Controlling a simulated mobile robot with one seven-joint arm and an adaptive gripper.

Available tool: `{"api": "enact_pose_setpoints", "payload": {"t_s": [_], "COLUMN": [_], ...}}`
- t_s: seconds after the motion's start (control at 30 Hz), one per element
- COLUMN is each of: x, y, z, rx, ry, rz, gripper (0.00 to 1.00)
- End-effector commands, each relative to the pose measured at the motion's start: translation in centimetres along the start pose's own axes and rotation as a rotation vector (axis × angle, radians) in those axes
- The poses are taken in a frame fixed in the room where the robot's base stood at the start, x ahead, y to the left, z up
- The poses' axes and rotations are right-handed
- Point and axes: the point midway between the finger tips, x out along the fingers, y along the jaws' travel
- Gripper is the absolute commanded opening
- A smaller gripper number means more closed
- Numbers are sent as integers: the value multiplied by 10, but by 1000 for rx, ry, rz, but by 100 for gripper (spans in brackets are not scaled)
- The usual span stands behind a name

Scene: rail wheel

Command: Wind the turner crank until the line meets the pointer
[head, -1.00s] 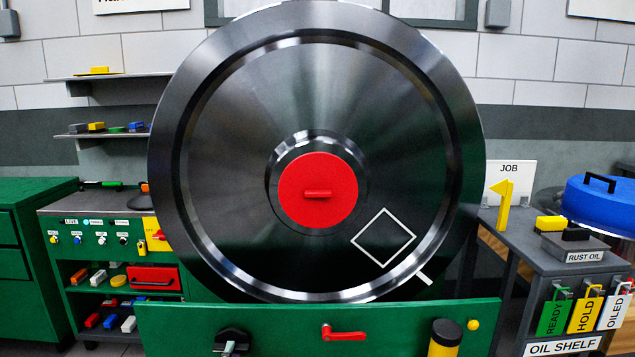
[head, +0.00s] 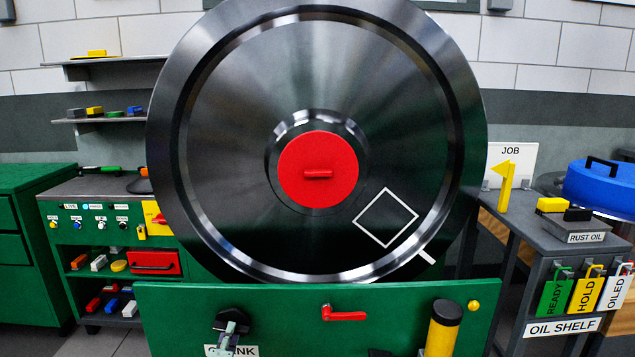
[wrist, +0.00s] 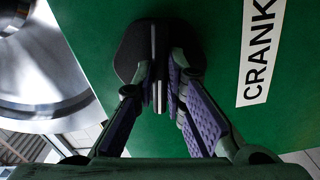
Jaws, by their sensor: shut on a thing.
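The large dark steel wheel (head: 245,165) stands upright with a red hub cap (head: 317,170). A short white line (head: 427,257) marks its lower right rim, near a white diamond outline (head: 386,218). The yellow pointer (head: 503,177) stands upright to the right of the wheel, well above and apart from the line. The black crank (head: 231,319) is on the green front panel at lower left, by its CRANK label (wrist: 261,45). My gripper (wrist: 160,85) is shut on the crank, with purple finger pads either side of its grip. It partly covers the crank and label in the head view (head: 228,340).
The green panel (head: 290,330) also carries a red lever (head: 343,313), a yellow and black post (head: 442,330) and a yellow knob (head: 473,305). A green cart (head: 60,235) stands left.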

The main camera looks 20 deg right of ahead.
Motion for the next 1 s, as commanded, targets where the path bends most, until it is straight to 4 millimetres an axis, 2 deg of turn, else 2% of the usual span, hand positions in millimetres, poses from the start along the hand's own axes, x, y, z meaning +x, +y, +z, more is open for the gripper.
{"api": "enact_pose_setpoints", "payload": {"t_s": [0.3, 0.77, 1.0], "x": [0, 0, 0], "y": [-2, -1, -2], "z": [0, 0, 0], "rx": [161, 197, 310], "ry": [0, 0, 0], "rz": [0, -1, 1], "gripper": [0, 0, 0]}}
